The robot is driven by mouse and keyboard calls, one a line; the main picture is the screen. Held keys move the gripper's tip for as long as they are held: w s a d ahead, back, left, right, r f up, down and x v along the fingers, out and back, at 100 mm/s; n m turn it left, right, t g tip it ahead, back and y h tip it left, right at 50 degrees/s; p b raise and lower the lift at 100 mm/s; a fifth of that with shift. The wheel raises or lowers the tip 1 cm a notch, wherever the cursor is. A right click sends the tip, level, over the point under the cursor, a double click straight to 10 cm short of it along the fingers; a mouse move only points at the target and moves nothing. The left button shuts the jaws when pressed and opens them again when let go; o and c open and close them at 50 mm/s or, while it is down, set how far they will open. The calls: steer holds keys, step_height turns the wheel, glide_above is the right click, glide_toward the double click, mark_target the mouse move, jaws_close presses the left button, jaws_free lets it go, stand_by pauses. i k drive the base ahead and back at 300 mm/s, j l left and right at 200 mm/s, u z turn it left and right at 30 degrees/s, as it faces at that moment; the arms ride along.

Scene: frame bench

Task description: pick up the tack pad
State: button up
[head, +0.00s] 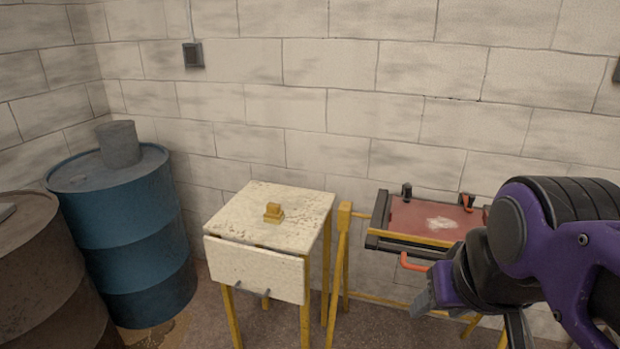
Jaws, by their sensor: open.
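A small yellow stepped block (273,212), which looks like the tack pad, sits on top of a worn white side table (290,198). Nothing covers it. My gripper (424,303) is at the lower right, in front of the framed bench and well to the right of the block. It is open and apart from the block, with no object visible in it. My purple arm hides the right part of the bench.
A bench with a dark frame (376,240) holds a reddish panel (410,214) with a pale patch. An orange handle (411,264) sticks out at its front. A blue drum (130,240) bears a grey cylinder (119,146). A brown drum (45,270) stands at the left.

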mark_target(274, 214)
steer(key=i+j+z, duration=0.1)
steer(key=j, duration=0.3)
steer(key=i+j, duration=0.1)
steer(key=j, duration=0.35)
steer(key=i+j+z, duration=0.1)
steer(key=j, duration=0.15)
steer(key=i+j, duration=0.1)
steer(key=j, duration=0.2)
steer(key=i+j+z, duration=0.15)
steer(key=j, duration=0.1)
